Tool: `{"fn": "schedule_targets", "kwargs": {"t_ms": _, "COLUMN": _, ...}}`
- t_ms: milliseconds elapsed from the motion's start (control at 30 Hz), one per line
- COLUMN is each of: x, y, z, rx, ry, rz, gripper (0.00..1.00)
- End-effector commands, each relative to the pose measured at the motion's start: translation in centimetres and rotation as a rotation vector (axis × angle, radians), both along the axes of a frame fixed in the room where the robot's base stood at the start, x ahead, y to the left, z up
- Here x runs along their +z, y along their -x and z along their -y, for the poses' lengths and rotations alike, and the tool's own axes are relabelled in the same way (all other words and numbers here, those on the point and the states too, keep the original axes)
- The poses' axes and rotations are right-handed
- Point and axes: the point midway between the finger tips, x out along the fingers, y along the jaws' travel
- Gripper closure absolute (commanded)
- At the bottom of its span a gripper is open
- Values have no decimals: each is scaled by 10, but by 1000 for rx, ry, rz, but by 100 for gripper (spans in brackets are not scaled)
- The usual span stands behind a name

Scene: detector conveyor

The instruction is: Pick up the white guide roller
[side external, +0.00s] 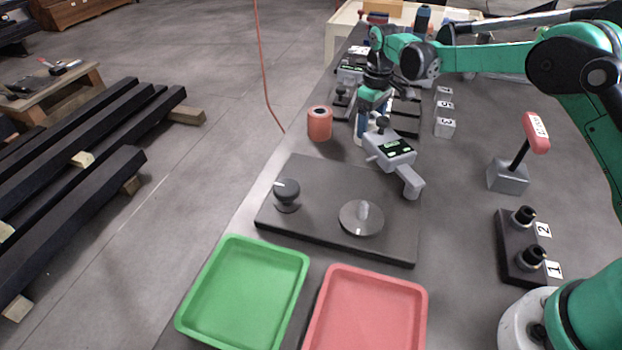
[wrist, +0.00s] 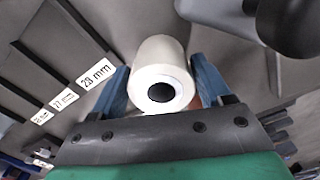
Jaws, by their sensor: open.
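The white guide roller (wrist: 155,62) is in the wrist view, a pale cylinder with a dark bore in its near end face. My gripper (wrist: 160,84) is open, with one blue finger on each side of the roller. Whether either finger touches it I cannot tell. In the side view my gripper (side external: 366,122) points down over the far part of the bench, behind a grey handheld device with a green display (side external: 394,148). The roller is mostly hidden there by the fingers and the device.
An orange roller (side external: 319,124) stands left of my gripper. A dark plate with a knob and a disc (side external: 325,180) lies nearer. Green (side external: 188,312) and red (side external: 418,318) trays are in front. A red-handled lever (side external: 508,177) stands right. Size-labelled dark slots (wrist: 60,75) lie left in the wrist view.

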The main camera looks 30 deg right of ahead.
Motion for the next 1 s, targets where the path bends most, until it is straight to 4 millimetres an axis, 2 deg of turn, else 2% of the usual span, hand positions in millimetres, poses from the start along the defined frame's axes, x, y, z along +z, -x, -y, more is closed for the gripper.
{"fn": "schedule_targets", "kwargs": {"t_ms": 133, "x": -19, "y": 0, "z": 0, "rx": 0, "ry": 0, "rz": 0, "gripper": 29}}
{"fn": "schedule_targets", "kwargs": {"t_ms": 400, "x": -23, "y": 0, "z": 0, "rx": 0, "ry": 0, "rz": 0, "gripper": 29}}
{"fn": "schedule_targets", "kwargs": {"t_ms": 600, "x": -22, "y": 0, "z": 0, "rx": 0, "ry": 0, "rz": 0, "gripper": 86}}
{"fn": "schedule_targets", "kwargs": {"t_ms": 633, "x": -22, "y": 0, "z": 0, "rx": 0, "ry": 0, "rz": 0, "gripper": 94}}
{"fn": "schedule_targets", "kwargs": {"t_ms": 667, "x": -22, "y": 0, "z": 0, "rx": 0, "ry": 0, "rz": 0, "gripper": 98}}
{"fn": "schedule_targets", "kwargs": {"t_ms": 867, "x": -21, "y": 0, "z": 0, "rx": 0, "ry": 0, "rz": 0, "gripper": 98}}
{"fn": "schedule_targets", "kwargs": {"t_ms": 1000, "x": -8, "y": 0, "z": 0, "rx": 0, "ry": 0, "rz": 0, "gripper": 98}}
